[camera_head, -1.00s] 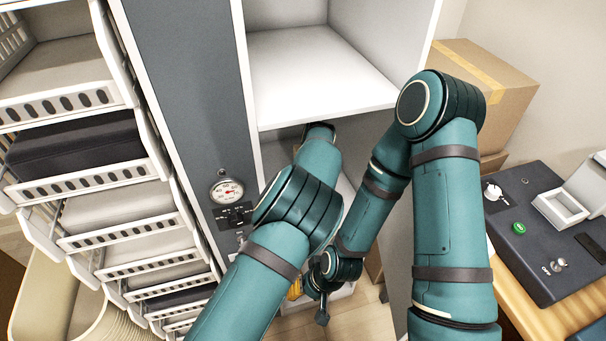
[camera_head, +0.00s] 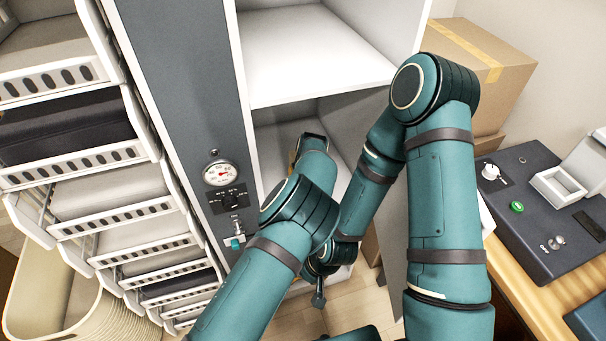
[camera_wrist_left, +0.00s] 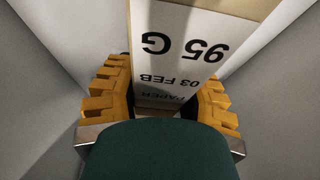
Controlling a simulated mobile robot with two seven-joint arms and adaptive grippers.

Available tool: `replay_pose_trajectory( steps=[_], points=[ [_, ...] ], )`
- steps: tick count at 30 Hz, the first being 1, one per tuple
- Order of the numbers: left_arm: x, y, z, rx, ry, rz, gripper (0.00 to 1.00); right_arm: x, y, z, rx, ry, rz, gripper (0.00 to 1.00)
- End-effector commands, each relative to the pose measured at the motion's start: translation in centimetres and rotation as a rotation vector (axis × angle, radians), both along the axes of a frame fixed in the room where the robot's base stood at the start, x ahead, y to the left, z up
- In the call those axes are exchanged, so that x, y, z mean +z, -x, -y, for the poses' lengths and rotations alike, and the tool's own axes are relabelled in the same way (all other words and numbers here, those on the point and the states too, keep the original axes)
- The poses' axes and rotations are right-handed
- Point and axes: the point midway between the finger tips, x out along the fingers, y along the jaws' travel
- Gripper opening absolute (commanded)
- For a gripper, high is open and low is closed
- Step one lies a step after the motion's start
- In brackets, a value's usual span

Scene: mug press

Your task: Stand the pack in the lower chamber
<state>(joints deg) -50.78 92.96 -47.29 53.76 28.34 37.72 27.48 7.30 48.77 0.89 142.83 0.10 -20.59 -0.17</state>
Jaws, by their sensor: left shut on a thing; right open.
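The pack (camera_wrist_left: 180,50) is a white-labelled block with tan edges and upside-down print, "95 G" and "03 FEB". My left gripper (camera_wrist_left: 158,105) is shut on it, with orange fingers on both sides. Grey walls flank it in the left wrist view. In the head view my left arm reaches into the lower chamber (camera_head: 272,150) of the white cabinet. The pack and left fingers are mostly hidden there behind my arm. My right gripper (camera_head: 318,287) is low in front of the cabinet, open, with its fingers mostly hidden behind my left arm.
The upper chamber (camera_head: 310,55) is empty where visible. A grey panel with a gauge (camera_head: 220,173) and a rack of white trays (camera_head: 75,165) stand at the left. A cardboard box (camera_head: 480,70) and a dark device (camera_head: 540,220) on a wooden table are at the right.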

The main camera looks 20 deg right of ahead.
Motion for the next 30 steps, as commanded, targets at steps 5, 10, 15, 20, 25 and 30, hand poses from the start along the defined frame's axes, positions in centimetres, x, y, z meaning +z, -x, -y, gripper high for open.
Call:
replay_pose_trajectory(
  steps=[5,10,15,20,25,30],
  points=[
    [-0.2,0.0,0.0,-0.001,0.000,0.000,0.00,0.0,0.0,0.0,0.000,0.000,0.000,0.47],
    [-0.2,0.0,0.0,0.000,-0.001,-0.001,0.67,0.0,0.0,0.0,0.000,0.000,0.000,0.47],
    [-0.2,0.0,0.0,-0.001,-0.001,-0.001,0.67,0.0,0.0,0.0,0.000,0.000,-0.001,0.47],
    [0.5,0.1,0.0,0.000,0.000,0.000,0.67,0.1,0.0,0.0,0.000,0.000,-0.001,0.47],
    [3.0,1.1,0.1,-0.001,0.000,0.000,0.67,0.9,0.2,0.0,0.000,-0.001,-0.004,0.47],
    [6.4,2.5,0.2,-0.001,0.002,0.000,0.67,1.7,0.3,-0.1,0.002,-0.002,-0.008,0.47]
  ],
)
